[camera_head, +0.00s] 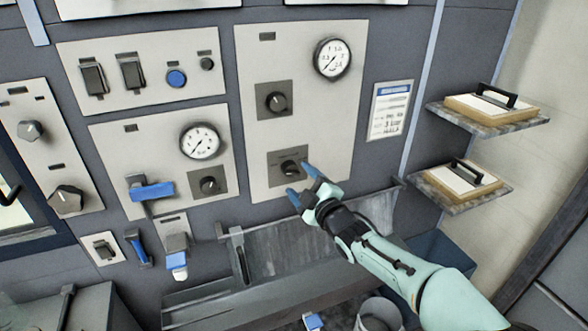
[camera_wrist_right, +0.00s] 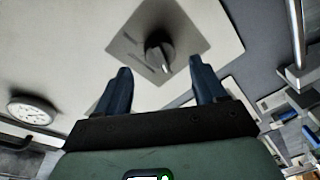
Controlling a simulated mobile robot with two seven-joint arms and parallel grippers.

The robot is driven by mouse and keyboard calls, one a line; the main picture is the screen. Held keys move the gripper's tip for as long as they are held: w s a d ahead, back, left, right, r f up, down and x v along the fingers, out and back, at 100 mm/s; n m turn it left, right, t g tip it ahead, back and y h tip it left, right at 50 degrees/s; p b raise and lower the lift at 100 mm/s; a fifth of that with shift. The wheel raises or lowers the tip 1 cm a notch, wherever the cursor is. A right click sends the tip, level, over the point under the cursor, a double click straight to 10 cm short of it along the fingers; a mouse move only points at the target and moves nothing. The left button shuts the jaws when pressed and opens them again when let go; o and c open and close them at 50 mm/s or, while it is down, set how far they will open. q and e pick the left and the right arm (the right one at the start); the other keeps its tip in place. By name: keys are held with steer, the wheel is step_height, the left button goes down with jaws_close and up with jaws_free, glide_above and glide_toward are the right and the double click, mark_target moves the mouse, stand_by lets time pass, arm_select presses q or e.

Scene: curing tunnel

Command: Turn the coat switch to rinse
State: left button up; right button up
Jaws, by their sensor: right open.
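A black rotary knob on a grey square plate (camera_head: 290,167) sits low on the tall light panel; it appears to be the coat switch, but its lettering is too small to read. The same knob (camera_wrist_right: 158,50) shows close up in the right wrist view, with faint marks on its plate. My right gripper (camera_head: 301,183) is open, its blue fingers just in front of and a little below-right of the knob. In the wrist view the fingers (camera_wrist_right: 160,68) are apart, with the knob beyond the gap between them. My left gripper is not in view.
Another knob (camera_head: 277,101) and a gauge (camera_head: 332,59) are higher on the same panel. A left panel has a gauge (camera_head: 201,141), a knob (camera_head: 208,184) and a blue-handled valve (camera_head: 150,191). A grey trough (camera_head: 285,245) juts out below. Shelves (camera_head: 490,117) stand right.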

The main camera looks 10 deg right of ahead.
mark_target(294, 173)
steer(key=p+x, duration=0.1)
steer(key=x, duration=0.3)
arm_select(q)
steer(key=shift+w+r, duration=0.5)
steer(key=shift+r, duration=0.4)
arm_select(e)
steer(key=shift+c, duration=0.3)
steer(key=c, duration=1)
